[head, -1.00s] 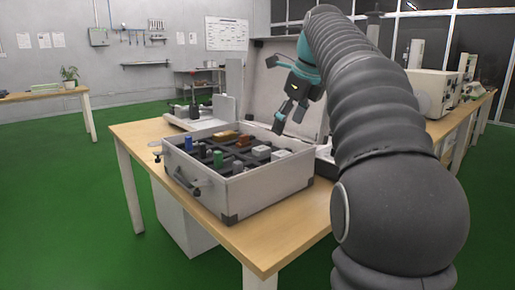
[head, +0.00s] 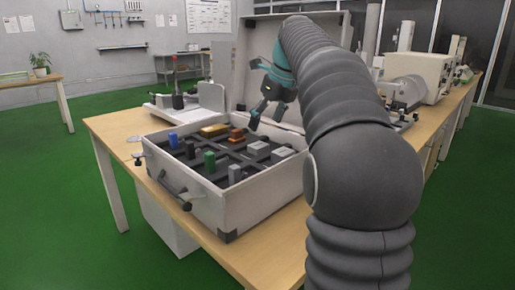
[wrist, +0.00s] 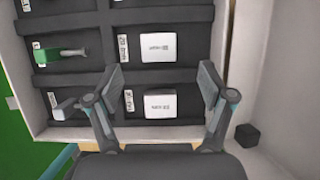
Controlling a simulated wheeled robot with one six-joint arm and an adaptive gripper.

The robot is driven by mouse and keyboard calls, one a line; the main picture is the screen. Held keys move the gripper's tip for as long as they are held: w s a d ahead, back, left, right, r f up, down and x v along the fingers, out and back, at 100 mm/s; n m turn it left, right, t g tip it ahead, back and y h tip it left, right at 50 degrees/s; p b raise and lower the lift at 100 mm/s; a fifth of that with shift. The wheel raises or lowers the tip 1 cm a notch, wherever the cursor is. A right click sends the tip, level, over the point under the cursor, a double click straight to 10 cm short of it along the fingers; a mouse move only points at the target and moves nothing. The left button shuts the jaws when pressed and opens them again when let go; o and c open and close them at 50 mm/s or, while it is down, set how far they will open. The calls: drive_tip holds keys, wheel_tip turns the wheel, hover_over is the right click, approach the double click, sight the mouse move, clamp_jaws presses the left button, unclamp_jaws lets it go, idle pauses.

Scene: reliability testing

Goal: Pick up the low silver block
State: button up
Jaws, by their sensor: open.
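Two low, pale silver blocks lie in the case's compartments. One silver block (head: 283,154) is near the right wall and shows in the wrist view (wrist: 160,104). The other silver block (head: 259,149) is one row further in, also in the wrist view (wrist: 158,47). I cannot tell for certain which one is named. My gripper (head: 262,118) is open and empty above the case's far right part. In the wrist view its fingers (wrist: 164,82) appear on either side of the nearer block, with no contact visible.
The open white case (head: 265,202) stands on a wooden table (head: 120,123). The raised lid (head: 262,45) stands behind.

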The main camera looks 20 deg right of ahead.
sight(258, 144)
drive_tip(key=shift+s+x, duration=0.15)
drive_tip(key=shift+x, duration=1.65)
drive_tip(key=shift+s+x, duration=0.15)
drive_tip(key=shift+x, duration=1.6)
drive_tip(key=shift+f, duration=0.1)
drive_tip(key=c, duration=1.3)
